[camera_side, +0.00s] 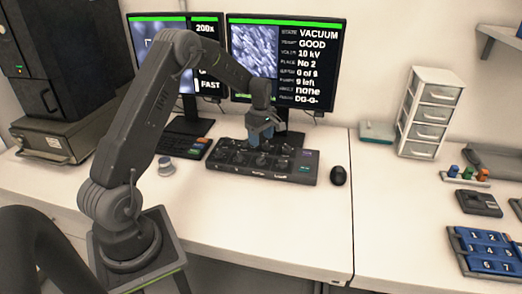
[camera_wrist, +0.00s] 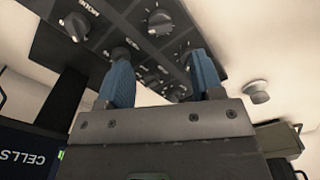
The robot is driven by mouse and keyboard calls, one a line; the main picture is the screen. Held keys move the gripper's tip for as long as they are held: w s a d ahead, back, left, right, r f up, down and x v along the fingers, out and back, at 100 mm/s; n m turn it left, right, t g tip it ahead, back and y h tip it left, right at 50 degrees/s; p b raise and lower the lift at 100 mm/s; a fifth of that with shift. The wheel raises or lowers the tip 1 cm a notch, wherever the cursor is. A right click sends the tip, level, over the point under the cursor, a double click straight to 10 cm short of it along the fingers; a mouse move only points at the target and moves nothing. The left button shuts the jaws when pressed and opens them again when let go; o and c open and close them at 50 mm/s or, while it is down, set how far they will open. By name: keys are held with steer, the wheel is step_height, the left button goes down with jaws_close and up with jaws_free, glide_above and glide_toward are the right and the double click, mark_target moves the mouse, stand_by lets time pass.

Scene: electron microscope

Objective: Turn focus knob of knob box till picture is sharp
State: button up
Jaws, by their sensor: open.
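The knob box (camera_side: 300,177) is a long dark box on the desk in front of the monitors. In the wrist view its dark panel (camera_wrist: 107,22) carries several round knobs, one labelled MODE (camera_wrist: 76,27). My gripper (camera_side: 262,143) is over the middle of the box, pointing down. In the wrist view my gripper (camera_wrist: 163,70) has its two blue fingers apart, with a knob (camera_wrist: 156,74) showing between them. I cannot tell whether they touch it or which knob is focus. The right monitor (camera_side: 254,50) shows a grainy blue-grey picture; its sharpness is hard to judge.
The left monitor (camera_side: 207,28) reads 200x and FAST, partly hidden by my arm. The front desk is clear.

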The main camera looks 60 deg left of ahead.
step_height(320, 180, up, 5)
stand_by(0.3)
stand_by(0.9)
steer(key=s+d+r+m+t, duration=0.1)
steer(key=s+d+r+m, duration=0.35)
steer(key=d+r, duration=0.3)
steer(key=s+d+r+m+t, duration=0.1)
steer(key=s+d+r+m, duration=0.35)
steer(key=d+r, duration=0.3)
steer(key=s+d+m+t, duration=0.3)
steer(key=s+d+m, duration=0.8)
steer(key=s, duration=0.5)
steer(key=shift+s+d+r+m+t, duration=0.3)
steer(key=shift+s+d+m, duration=0.1)
steer(key=shift+m, duration=0.1)
